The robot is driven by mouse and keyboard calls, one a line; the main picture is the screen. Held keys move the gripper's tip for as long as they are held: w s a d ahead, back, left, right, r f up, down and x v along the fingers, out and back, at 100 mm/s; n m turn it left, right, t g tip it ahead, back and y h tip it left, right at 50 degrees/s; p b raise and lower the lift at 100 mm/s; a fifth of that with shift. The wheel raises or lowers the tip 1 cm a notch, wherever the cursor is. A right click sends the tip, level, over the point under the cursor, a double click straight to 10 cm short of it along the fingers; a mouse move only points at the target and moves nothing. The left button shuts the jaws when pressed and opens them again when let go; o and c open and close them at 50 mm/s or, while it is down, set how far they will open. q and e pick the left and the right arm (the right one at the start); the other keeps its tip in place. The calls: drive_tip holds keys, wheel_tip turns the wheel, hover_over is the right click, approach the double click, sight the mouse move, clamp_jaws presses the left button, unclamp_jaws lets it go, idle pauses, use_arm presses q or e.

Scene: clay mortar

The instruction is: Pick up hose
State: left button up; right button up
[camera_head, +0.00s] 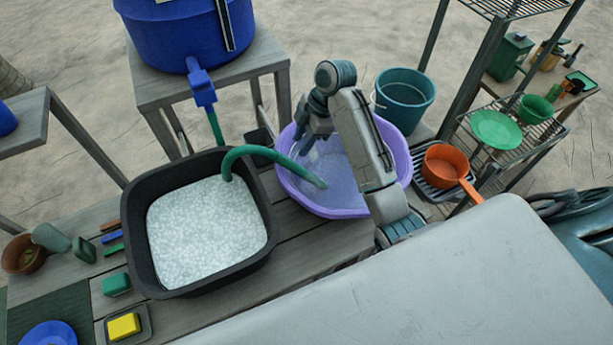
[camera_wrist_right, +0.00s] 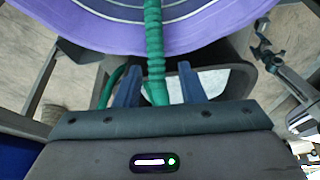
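The green hose (camera_head: 262,152) arches from the black basin (camera_head: 262,200) over its rim and down into the purple basin (camera_head: 398,150). My right gripper (camera_head: 308,145) is over the purple basin, above the hose, pointing down. In the right wrist view the ribbed hose (camera_wrist_right: 154,45) runs between the two spread fingers of this gripper (camera_wrist_right: 157,85), with gaps on both sides. It is open and does not appear to grip the hose. My left gripper is outside the head view; it seems to show small at the right of the wrist view (camera_wrist_right: 264,45), its opening unclear.
A blue barrel (camera_head: 180,35) with a tap stands on a wooden stand behind the black basin. A teal bucket (camera_head: 404,95) and an orange pan (camera_head: 445,165) are right of the purple basin. A metal shelf (camera_head: 520,130) stands farther right. Small items crowd the table's left.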

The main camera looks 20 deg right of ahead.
sight(292, 161)
drive_tip(key=x, duration=0.3)
drive_tip(key=shift+w+f, duration=0.15)
drive_tip(key=shift+w+a+f, duration=0.1)
drive_tip(key=shift+w+f, duration=0.1)
drive_tip(key=shift+f, duration=0.1)
drive_tip(key=x, duration=0.1)
drive_tip(key=p+x, duration=0.2)
drive_tip(key=x, duration=0.1)
drive_tip(key=shift+s+d+f, duration=0.1)
drive_tip(key=shift+d+f, duration=0.1)
drive_tip(key=shift+d, duration=0.05)
drive_tip(key=shift+a+f, duration=0.1)
drive_tip(key=shift+f, duration=0.3)
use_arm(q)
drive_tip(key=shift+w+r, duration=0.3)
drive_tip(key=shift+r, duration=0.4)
use_arm(e)
drive_tip(key=c, duration=0.6)
